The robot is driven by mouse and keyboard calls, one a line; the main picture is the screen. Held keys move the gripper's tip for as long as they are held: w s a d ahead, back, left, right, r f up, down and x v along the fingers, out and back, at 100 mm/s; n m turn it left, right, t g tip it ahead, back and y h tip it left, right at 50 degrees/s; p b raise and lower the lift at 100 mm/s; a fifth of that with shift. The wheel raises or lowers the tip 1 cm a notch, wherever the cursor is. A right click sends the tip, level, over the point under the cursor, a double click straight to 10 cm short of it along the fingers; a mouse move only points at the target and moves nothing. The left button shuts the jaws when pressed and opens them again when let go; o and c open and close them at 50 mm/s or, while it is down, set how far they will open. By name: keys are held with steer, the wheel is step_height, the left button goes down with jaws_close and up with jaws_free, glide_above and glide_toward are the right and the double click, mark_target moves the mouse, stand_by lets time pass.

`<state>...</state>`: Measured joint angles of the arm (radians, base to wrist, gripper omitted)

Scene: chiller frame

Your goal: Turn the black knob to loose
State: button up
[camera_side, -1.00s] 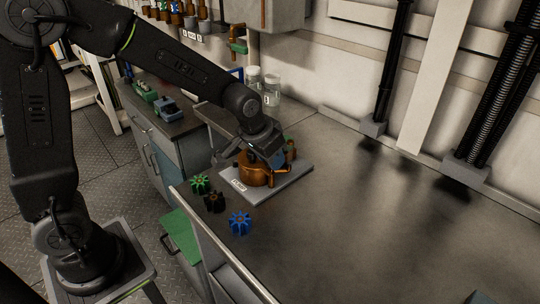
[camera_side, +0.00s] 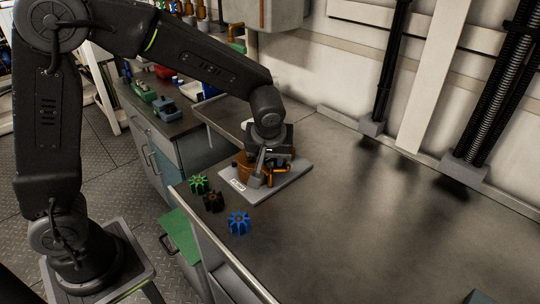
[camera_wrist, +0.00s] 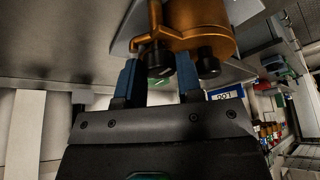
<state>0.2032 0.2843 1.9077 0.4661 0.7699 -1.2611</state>
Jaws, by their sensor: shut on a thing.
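The copper-coloured pump body (camera_side: 244,167) sits on a grey plate (camera_side: 293,180) on the bench. It also shows at the top of the wrist view (camera_wrist: 205,22). A black knob (camera_wrist: 158,57) sticks out of its side, with a small pale and green mark on its face. My gripper (camera_wrist: 158,76) has one blue finger on each side of this knob and is shut on it. In the side view my gripper (camera_side: 259,168) is low in front of the pump body and hides the knob. The knob's turn angle cannot be told.
A second black knob (camera_wrist: 208,63) is close beside the right finger. A green (camera_side: 198,184), a black (camera_side: 213,201) and a blue (camera_side: 239,222) star-shaped wheel lie near the bench's front edge.

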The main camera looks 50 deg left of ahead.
steer(key=shift+n, duration=0.3)
steer(key=o, duration=0.9)
